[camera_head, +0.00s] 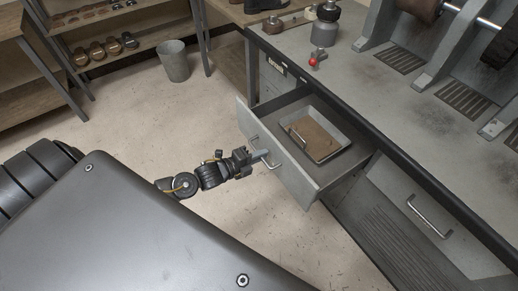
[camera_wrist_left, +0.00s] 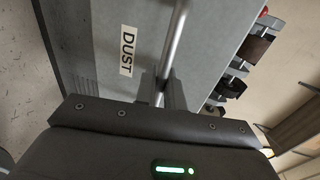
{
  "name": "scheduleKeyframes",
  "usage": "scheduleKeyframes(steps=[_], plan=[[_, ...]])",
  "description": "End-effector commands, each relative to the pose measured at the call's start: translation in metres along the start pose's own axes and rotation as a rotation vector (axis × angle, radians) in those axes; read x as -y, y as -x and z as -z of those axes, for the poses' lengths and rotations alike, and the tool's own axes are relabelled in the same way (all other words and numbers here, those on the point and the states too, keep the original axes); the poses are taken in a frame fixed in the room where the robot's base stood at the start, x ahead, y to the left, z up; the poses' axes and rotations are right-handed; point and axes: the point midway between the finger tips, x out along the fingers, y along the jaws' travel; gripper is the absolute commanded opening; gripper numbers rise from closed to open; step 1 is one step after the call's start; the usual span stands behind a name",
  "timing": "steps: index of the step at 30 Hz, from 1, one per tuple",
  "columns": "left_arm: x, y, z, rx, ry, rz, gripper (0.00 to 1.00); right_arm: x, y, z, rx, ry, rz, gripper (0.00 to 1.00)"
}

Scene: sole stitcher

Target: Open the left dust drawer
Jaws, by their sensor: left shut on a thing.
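The left dust drawer (camera_head: 293,180) is a grey drawer pulled well out of the bench in the head view. A metal tray (camera_head: 342,151) with brown dust (camera_head: 316,137) in it lies inside. My left gripper (camera_head: 263,156) is at the drawer's front and shut on its metal bar handle (camera_head: 275,166). In the left wrist view, the gripper's fingers (camera_wrist_left: 163,93) close around the handle bar (camera_wrist_left: 174,42), beside a white label reading DUST (camera_wrist_left: 126,51) on the drawer front (camera_wrist_left: 92,40). My right gripper is not in view.
A bin (camera_head: 173,62) and shoe shelves (camera_head: 145,42) stand behind. The floor left of the drawer is clear.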

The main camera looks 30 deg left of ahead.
Motion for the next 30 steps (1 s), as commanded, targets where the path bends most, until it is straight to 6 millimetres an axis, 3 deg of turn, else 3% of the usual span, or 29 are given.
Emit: scheduleKeyframes(steps=[13,14,17,26,30], plan=[[-0.001,0.002,0.002,-0.008,-0.002,0.000,0.00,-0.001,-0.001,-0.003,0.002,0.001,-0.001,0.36],[-0.001,0.002,0.002,-0.008,-0.002,0.000,0.12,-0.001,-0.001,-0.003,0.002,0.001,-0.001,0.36],[-0.001,0.002,0.002,-0.007,-0.001,0.000,0.25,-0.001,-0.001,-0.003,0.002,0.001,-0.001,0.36],[-0.001,0.004,0.002,-0.006,-0.001,0.000,0.25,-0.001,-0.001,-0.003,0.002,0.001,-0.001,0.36],[-0.002,0.018,0.002,-0.006,-0.002,-0.003,0.25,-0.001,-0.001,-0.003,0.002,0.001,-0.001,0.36]])
